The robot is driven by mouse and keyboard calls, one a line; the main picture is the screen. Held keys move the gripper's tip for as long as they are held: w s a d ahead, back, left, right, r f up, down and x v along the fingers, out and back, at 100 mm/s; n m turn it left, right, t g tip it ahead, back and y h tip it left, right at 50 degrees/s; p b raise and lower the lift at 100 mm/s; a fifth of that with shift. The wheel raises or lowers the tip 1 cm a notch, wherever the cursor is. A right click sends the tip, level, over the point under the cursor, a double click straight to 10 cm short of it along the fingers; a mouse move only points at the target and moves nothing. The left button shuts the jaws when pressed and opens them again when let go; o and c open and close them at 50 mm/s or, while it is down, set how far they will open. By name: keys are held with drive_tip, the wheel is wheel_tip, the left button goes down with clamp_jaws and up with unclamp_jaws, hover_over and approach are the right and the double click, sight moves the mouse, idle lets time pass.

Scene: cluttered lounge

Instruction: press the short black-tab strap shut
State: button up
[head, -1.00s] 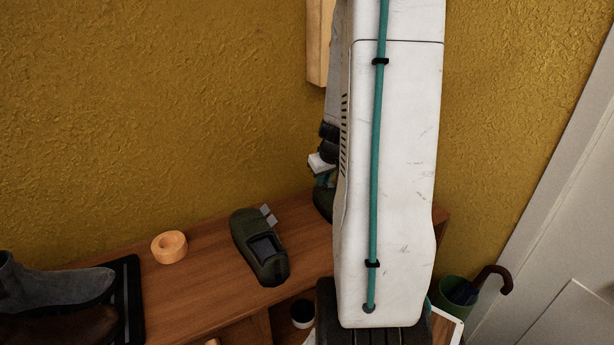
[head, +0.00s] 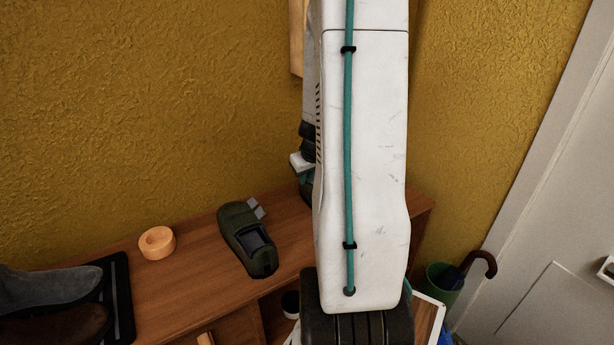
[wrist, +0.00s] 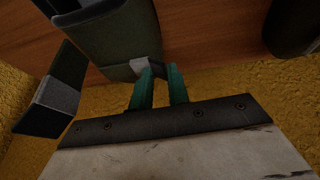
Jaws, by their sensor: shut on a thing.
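My gripper (wrist: 162,72) has two teal fingers, set at the edge of a dark green shoe (wrist: 115,35) in the wrist view. They are shut on what looks like a small pale grey strap end (wrist: 139,66); the grip itself is partly hidden. Another strap (wrist: 60,96) stands open at the left of this shoe, with a grey pad on it. I cannot tell from colour which strap has the black tab. In the head view my arm hides most of this shoe. Its dark green mate (head: 241,232) stands on the bench with grey strap pieces raised.
The wooden bench (head: 190,275) runs along the yellow wall (head: 140,100). An orange ring-shaped roll (head: 157,243) lies left of the mate shoe. A grey and a brown shoe rest on a black tray (head: 122,300). A green umbrella bin (head: 440,285) stands at right.

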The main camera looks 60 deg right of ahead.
drive_tip(key=o, duration=0.4)
drive_tip(key=v, duration=0.7)
drive_tip(key=shift+s+a+r, duration=0.1)
drive_tip(key=shift+s+r, duration=0.05)
drive_tip(key=shift+r, duration=0.2)
